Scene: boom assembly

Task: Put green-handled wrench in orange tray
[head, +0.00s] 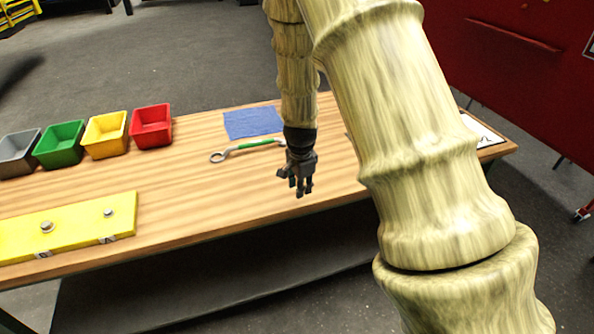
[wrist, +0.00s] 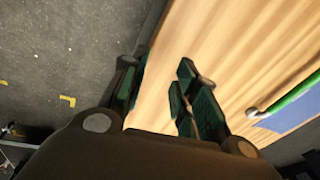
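The green-handled wrench (head: 258,144) lies on the wooden table, its grey ring end to the left; its right end is close to or behind my wrist. Part of it also shows at the right of the wrist view (wrist: 296,94). My gripper (head: 298,188) is over the front part of the table, in front of the wrench and apart from it. In the wrist view my gripper (wrist: 163,68) has its fingers spread with nothing between them. I see no tray that is plainly orange; the bins are grey (head: 17,163), green (head: 60,157), yellow (head: 105,148) and red (head: 151,140).
A blue cloth (head: 253,122) lies behind the wrench. A yellow block with bolts (head: 75,227) is at the table's front left. The table top (head: 190,195) is clear between them. My arm hides much of the table's right side.

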